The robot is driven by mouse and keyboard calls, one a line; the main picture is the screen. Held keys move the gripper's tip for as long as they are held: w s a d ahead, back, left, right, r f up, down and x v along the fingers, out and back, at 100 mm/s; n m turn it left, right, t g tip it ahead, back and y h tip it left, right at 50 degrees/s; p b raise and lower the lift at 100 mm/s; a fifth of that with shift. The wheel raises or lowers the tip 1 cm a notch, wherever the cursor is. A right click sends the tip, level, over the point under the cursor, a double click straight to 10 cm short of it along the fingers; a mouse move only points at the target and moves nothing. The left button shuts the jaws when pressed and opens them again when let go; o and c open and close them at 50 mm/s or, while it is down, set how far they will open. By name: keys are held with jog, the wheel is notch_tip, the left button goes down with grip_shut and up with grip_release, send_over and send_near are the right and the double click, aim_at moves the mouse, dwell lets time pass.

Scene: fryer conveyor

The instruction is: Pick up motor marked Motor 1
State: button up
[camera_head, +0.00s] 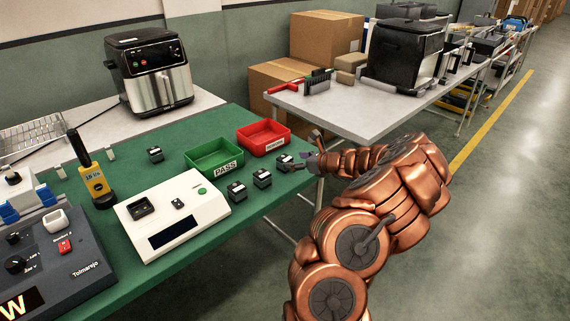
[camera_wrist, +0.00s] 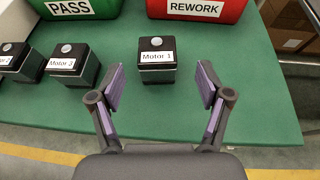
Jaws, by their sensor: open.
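The motor marked Motor 1 (camera_wrist: 157,61) is a small black block with a white label and a round grey top. It stands upright on the green mat in front of the red tray. In the head view Motor 1 (camera_head: 285,161) sits at the mat's right side, close to my gripper (camera_head: 302,163). In the wrist view my gripper (camera_wrist: 160,98) is open and empty. Its two fingers stand apart on the near side of Motor 1, which lies ahead, roughly centred between them. I see no contact.
A motor marked Motor 3 (camera_wrist: 74,66) and another motor (camera_wrist: 18,62) stand to the left. Behind are the green PASS tray (camera_wrist: 84,10) and the red REWORK tray (camera_wrist: 210,11). The mat's right edge is close. A white tester (camera_head: 172,213) stands farther left.

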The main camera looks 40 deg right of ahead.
aim_at(286, 158)
jog(key=x, duration=0.3)
jog(key=shift+w+a+r+p, duration=0.25)
jog(key=shift+w+p, duration=0.1)
jog(key=shift+w, duration=0.1)
jog(key=shift+w+f, duration=0.3)
jog(key=shift+w, duration=0.35)
jog(key=shift+c, duration=0.3)
grip_shut()
